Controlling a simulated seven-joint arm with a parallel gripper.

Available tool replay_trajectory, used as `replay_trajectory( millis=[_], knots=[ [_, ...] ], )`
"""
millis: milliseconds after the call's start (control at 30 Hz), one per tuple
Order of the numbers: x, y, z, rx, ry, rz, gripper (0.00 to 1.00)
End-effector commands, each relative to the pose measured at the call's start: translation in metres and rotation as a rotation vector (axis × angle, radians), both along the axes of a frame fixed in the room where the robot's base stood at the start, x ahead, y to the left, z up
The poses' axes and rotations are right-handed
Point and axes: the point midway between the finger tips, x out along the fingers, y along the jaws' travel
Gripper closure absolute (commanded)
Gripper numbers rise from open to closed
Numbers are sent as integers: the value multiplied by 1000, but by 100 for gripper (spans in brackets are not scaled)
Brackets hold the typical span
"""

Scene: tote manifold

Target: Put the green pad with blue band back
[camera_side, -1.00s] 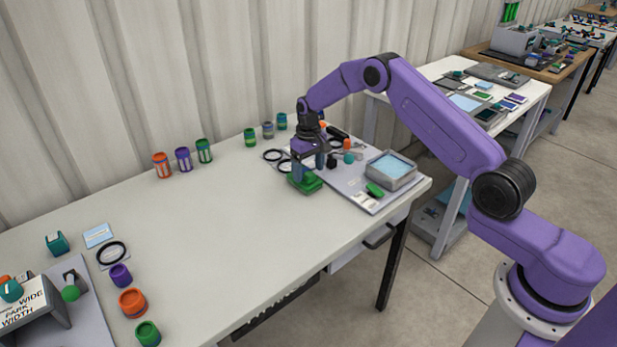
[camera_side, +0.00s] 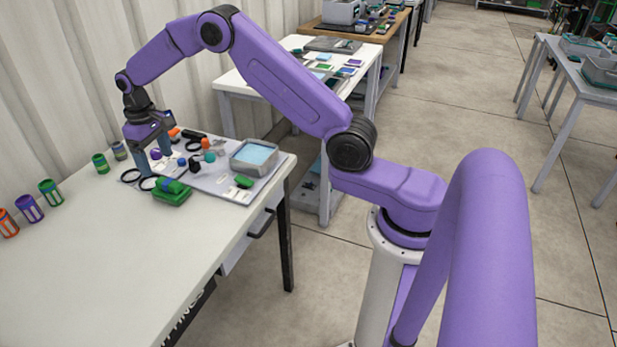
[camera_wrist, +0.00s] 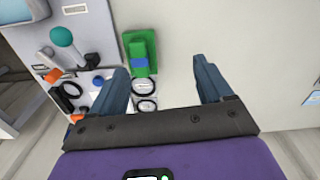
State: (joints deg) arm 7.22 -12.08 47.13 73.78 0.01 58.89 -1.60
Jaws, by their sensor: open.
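The green pad with blue band (camera_side: 168,184) sits on a larger green block (camera_side: 174,198) at the front left corner of the grey board (camera_side: 222,186). In the wrist view the blue band (camera_wrist: 139,62) crosses the narrower green piece, with the wider green block (camera_wrist: 152,46) under and beside it. My gripper (camera_side: 153,161) is open and empty, behind and left of the pad in the side view. In the wrist view the pad shows beyond my gripper (camera_wrist: 161,72), toward the left finger, apart from both fingers.
Black rings (camera_side: 140,179) lie beside the green block. A grey tray with a blue inside (camera_side: 253,171), a green oval item (camera_side: 243,181) and a teal ball (camera_side: 210,156) are on the board. Coloured cylinders (camera_side: 50,191) stand along the wall. The table's front middle is clear.

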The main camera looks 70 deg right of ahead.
Motion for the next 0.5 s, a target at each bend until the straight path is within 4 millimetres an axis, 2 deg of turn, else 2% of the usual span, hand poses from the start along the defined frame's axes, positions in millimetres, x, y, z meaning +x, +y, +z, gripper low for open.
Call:
replay_trajectory(
  millis=[33,200,367,500],
  knots=[
    [-12,15,12,0,-4,42,21],
    [-60,55,42,1,-8,178,21],
    [-116,83,64,3,-11,306,21],
    [-170,97,79,5,-13,418,21]
  ],
)
